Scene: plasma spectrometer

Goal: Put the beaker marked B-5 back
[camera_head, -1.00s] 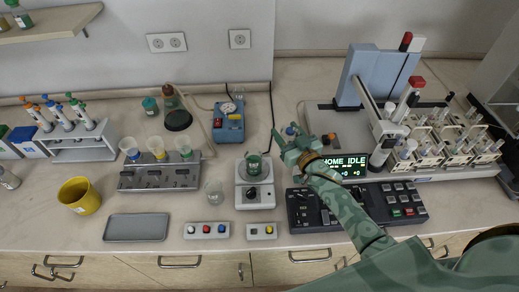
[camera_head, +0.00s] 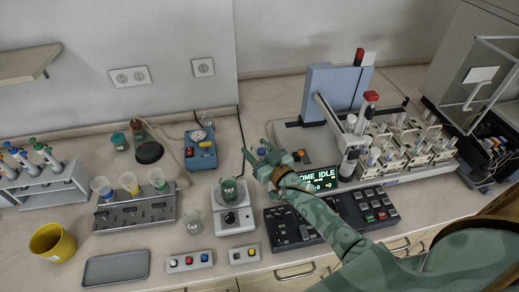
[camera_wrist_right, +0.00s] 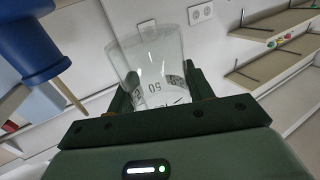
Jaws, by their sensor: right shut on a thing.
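My right gripper (camera_head: 262,160) is above the counter, between the white balance (camera_head: 233,213) and the lit display, in the head view. It is shut on a clear beaker (camera_wrist_right: 155,62), which shows between its two dark fingers in the right wrist view. The beaker has dark printed graduations with "50" readable; I cannot read a B-5 mark. The held beaker is hard to make out in the head view. A small clear glass vessel (camera_head: 193,222) stands left of the balance. A beaker with green contents (camera_head: 229,190) sits on the balance. My left gripper is not in view.
The blue autosampler (camera_head: 333,92) with its vial racks (camera_head: 402,143) stands to the right. A control panel (camera_head: 335,217) lies in front. A steel block (camera_head: 135,215) holds several coloured cups. A yellow pot (camera_head: 52,242) and grey tray (camera_head: 116,268) are at the left.

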